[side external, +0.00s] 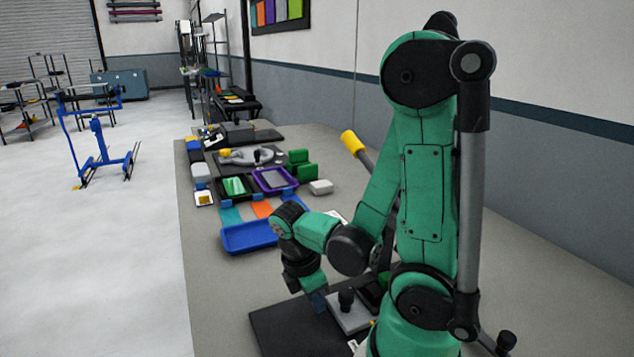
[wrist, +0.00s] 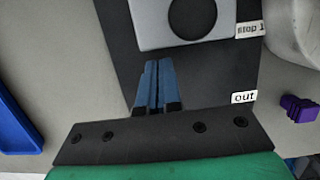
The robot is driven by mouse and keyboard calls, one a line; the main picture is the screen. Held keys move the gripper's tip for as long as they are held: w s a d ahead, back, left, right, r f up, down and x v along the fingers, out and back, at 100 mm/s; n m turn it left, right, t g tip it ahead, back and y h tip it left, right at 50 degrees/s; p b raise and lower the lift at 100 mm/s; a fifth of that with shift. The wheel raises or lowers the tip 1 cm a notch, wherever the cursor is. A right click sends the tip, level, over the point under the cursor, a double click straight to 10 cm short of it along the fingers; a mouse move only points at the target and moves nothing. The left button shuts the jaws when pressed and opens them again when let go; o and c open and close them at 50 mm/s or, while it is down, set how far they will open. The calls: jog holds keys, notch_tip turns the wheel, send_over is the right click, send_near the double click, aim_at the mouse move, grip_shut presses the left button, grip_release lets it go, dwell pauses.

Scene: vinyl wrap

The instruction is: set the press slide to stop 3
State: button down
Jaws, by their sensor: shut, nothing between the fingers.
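The press slide is a light grey plate (wrist: 150,25) with a round black knob (wrist: 192,12), lying on a black base (wrist: 112,25). In the wrist view its near edge is beside a white label reading "stop 1" (wrist: 249,29); a label reading "out" (wrist: 244,97) is nearer me. In the side view the plate (side external: 355,319) and knob (side external: 346,297) show beside my arm, which hides part of the press. No stop 3 label is in view. My gripper (wrist: 157,65) is shut and empty, its blue fingertips just short of the plate's near edge; contact cannot be told.
A blue tray (side external: 247,239) lies left of my arm. A purple part (wrist: 298,108) and a pale rounded body (wrist: 300,25) are at the right in the wrist view. A yellow-ended lever (side external: 352,144) rises behind my arm. Several trays and blocks fill the far bench.

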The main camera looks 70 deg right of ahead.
dwell(0.3)
jog(key=shift+s+d, duration=1.45)
jog(key=shift+s, duration=0.05)
jog(key=shift+w, duration=0.1)
jog(key=w+a, duration=0.3)
jog(key=shift+r, duration=0.4)
jog(key=v, duration=0.9)
jog(key=w+a+r+m+t+y, duration=0.2)
jog(key=w+a+m+t, duration=0.4)
jog(key=w+m+t, duration=0.2)
jog(key=shift+w+a+m+t, duration=0.2)
jog(key=shift+w+m+t, duration=0.1)
jog(key=shift+m+t, duration=0.25)
